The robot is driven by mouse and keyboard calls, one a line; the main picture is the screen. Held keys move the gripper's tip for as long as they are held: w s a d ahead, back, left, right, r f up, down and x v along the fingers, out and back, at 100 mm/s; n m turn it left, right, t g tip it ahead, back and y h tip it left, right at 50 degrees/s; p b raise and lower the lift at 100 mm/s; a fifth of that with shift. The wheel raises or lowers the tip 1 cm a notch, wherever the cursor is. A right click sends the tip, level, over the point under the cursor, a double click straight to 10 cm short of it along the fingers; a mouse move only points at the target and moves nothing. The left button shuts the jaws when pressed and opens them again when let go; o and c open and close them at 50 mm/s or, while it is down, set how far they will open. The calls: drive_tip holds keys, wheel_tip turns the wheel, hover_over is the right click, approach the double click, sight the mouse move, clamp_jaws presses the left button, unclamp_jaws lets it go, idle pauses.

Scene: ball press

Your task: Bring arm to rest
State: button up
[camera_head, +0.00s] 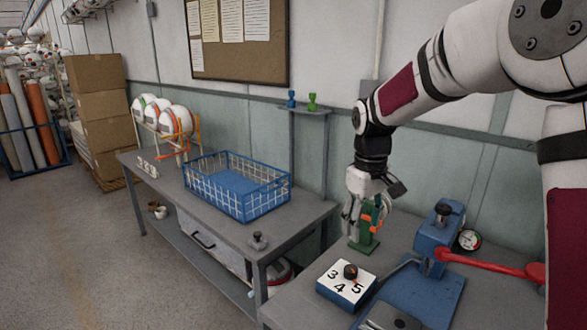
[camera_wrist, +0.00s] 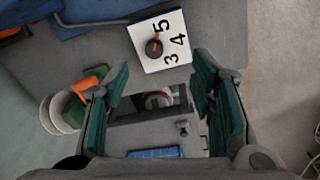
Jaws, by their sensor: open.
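My arm comes in from the upper right in the head view. My gripper (camera_head: 367,212) hangs pointing down over the left part of the right-hand bench. In the wrist view the green-padded fingers of my gripper (camera_wrist: 160,105) stand wide apart with nothing between them. A small green stand with an orange part (camera_head: 364,245) is on the bench close beside the gripper. Green and orange parts also show at the left finger in the wrist view (camera_wrist: 72,110). The gripper partly covers the stand in the head view, so I cannot tell whether they touch.
A white dial box (camera_head: 334,291) and a blue press (camera_head: 433,235) with a red lever (camera_head: 490,262) stand on the right bench. A blue wire basket (camera_head: 240,208) is on the left bench. A small wall shelf (camera_head: 311,109) holds blue and green pieces.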

drive_tip(key=s+r+m+t+p, duration=0.1)
drive_tip(key=s+r, duration=0.7)
drive_tip(key=s, duration=0.2)
drive_tip(key=s+r+m+t+p, duration=0.2)
drive_tip(key=s+m, duration=0.2)
drive_tip(key=s, duration=1.9)
drive_tip(key=shift+d+t, duration=0.15)
drive_tip(key=shift+t, duration=0.15)
